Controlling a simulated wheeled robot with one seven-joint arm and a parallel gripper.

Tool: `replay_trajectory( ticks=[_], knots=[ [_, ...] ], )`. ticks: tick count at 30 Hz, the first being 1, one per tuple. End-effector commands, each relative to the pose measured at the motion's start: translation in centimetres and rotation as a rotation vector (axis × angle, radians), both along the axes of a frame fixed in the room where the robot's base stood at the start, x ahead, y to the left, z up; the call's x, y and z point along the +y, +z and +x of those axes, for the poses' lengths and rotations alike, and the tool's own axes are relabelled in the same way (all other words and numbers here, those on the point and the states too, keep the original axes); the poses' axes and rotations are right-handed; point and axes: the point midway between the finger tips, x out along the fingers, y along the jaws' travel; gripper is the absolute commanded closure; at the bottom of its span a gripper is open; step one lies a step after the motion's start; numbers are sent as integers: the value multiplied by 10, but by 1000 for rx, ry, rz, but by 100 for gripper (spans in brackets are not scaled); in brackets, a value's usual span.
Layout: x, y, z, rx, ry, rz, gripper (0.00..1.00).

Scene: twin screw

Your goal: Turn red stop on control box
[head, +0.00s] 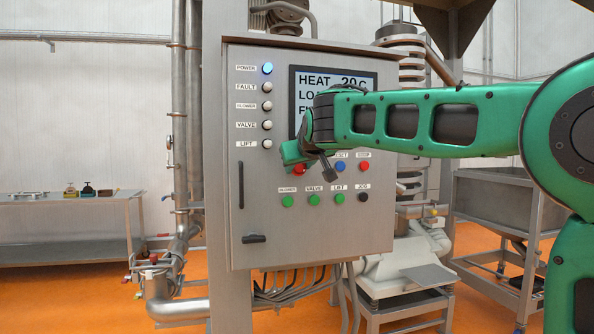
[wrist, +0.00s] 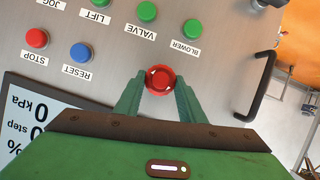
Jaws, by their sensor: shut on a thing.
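The control box (head: 302,235) is a grey cabinet with a screen, lamps and buttons. A round red stop knob (wrist: 160,80) with light arrow marks sits between my gripper's fingers in the wrist view. In the head view the red knob (head: 299,169) shows just below my gripper, partly covered by it. My gripper (wrist: 158,93) is shut on the knob, with one green finger on each side of it. A separate flat red button labelled STOP (wrist: 37,38) is at the left in the wrist view, apart from the fingers; it also shows in the head view (head: 363,166).
A blue RESET button (wrist: 81,52) is near the STOP button. Green buttons (wrist: 192,28) line the row below the knob on the panel. The screen (head: 307,95) is partly hidden by my arm.

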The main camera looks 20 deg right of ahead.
Motion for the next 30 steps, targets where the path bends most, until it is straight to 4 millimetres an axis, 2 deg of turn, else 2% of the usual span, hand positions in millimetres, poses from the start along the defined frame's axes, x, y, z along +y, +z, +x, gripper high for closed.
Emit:
replay_trajectory(
  ticks=[5,21,30],
  knots=[
    [-1,-1,0,2,1,81,86],
    [-4,-1,0,2,1,489,86],
    [-6,-1,0,2,1,630,86]
  ],
)
